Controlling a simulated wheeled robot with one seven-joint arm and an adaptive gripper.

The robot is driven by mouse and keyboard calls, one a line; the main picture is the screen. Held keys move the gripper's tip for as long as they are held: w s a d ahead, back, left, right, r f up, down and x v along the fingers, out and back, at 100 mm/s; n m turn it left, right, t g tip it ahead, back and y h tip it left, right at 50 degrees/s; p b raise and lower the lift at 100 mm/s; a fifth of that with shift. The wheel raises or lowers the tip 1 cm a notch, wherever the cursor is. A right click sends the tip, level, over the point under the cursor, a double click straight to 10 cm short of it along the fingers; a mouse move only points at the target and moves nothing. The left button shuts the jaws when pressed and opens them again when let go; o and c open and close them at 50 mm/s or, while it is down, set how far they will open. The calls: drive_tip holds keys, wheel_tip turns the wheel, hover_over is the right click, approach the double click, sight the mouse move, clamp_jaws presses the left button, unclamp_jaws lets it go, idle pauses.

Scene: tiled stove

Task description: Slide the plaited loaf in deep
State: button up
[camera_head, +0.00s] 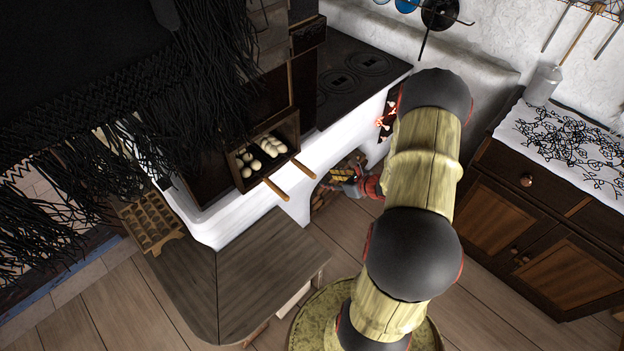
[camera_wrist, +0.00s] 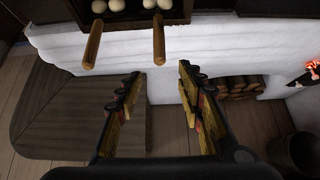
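Two pale, lumpy dough pieces lie side by side in a dark wooden tray (camera_head: 241,182) with two light wooden handles. The right piece (camera_head: 272,146) looks like a plaited loaf; the left one (camera_head: 247,166) is a row of rounded lumps. I cannot tell surely which is the plaited loaf. The tray sits at the white stove's front, its handles sticking out. In the wrist view, only the near ends of the dough and both handles (camera_wrist: 92,45) show at the top. My gripper (camera_head: 346,183) is open and empty, low in front of the stove; its fingers (camera_wrist: 160,82) are apart, short of the handles.
A wooden bench (camera_head: 262,270) stands below the stove front. Firewood (camera_wrist: 240,87) fills a niche under the stove, near my gripper. Red embers (camera_head: 386,115) glow in a side opening. A dark cabinet (camera_head: 545,215) stands right. A slatted wooden rack (camera_head: 150,220) is left.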

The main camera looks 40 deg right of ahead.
sight(316, 176)
drive_tip(key=b+x, duration=0.4)
drive_tip(key=x, duration=0.3)
drive_tip(key=shift+w+f, duration=0.25)
drive_tip(key=shift+f, duration=0.1)
drive_tip(key=shift+w+a+f+b, duration=0.1)
drive_tip(key=shift+w+f+b, duration=0.2)
drive_tip(key=shift+w+b, duration=0.3)
drive_tip(key=shift+w+r, duration=0.1)
clamp_jaws()
idle(0.8)
